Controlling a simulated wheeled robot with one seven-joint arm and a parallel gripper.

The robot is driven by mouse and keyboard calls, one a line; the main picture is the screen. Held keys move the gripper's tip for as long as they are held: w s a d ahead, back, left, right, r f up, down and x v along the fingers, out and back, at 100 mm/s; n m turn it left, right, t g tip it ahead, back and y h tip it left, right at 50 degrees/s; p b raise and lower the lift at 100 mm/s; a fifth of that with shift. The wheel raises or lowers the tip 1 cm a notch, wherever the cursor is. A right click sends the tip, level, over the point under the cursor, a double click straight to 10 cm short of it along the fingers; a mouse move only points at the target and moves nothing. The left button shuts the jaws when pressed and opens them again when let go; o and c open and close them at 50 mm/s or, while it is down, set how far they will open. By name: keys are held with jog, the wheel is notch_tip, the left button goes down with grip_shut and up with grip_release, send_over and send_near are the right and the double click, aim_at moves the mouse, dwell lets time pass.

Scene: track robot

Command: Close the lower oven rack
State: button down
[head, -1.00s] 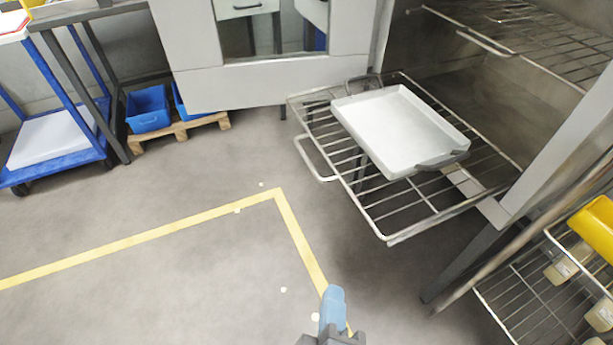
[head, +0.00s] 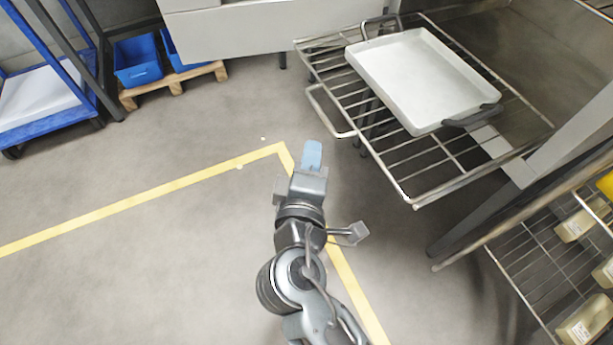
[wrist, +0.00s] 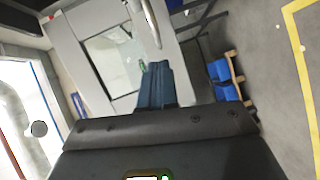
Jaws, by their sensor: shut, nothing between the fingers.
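The lower oven rack (head: 405,187) is a wire shelf pulled out of the oven, with a loop handle (head: 322,118) at its front left. A white tray (head: 418,72) with dark handles lies on it.
A grey cabinet (head: 235,42) stands behind. Blue bins (head: 137,62) sit on a pallet at the back left, next to a blue trolley (head: 45,125). A lower wire shelf (head: 535,270) holds containers at the right. The floor at left, with yellow tape (head: 150,200), is clear.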

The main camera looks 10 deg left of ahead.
jog(key=shift+w+d+f, duration=0.25)
jog(key=shift+w+d, duration=0.4)
jog(key=shift+d, duration=0.1)
jog(key=shift+w+d+f, duration=0.2)
jog(key=shift+w+d, duration=0.45)
jog(key=shift+d, duration=0.05)
